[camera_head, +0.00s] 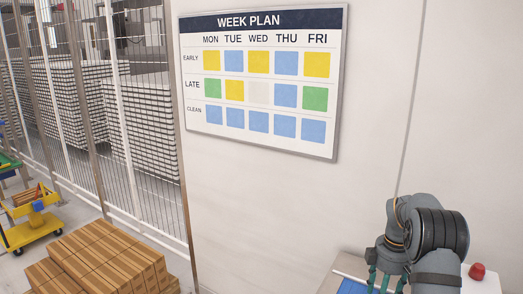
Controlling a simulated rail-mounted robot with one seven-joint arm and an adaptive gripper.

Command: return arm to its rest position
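My arm, grey with dark ribbed bands, shows at the bottom right, bent with its end pointing down. My gripper (386,282) is at the bottom edge of the picture, with teal parts hanging below the grey wrist. Its tips are partly hidden and cut off by the frame, so I cannot tell whether it is open or shut. I see no object held in it. It is beside a blue surface (352,286) on a light table (334,281).
A red button (477,271) on a white box (484,284) is right of my arm. A week plan board (262,80) hangs on the wall. Stacked cartons (100,260), a yellow cart (32,226) and a mesh fence (125,130) are left. The wall above my arm is clear.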

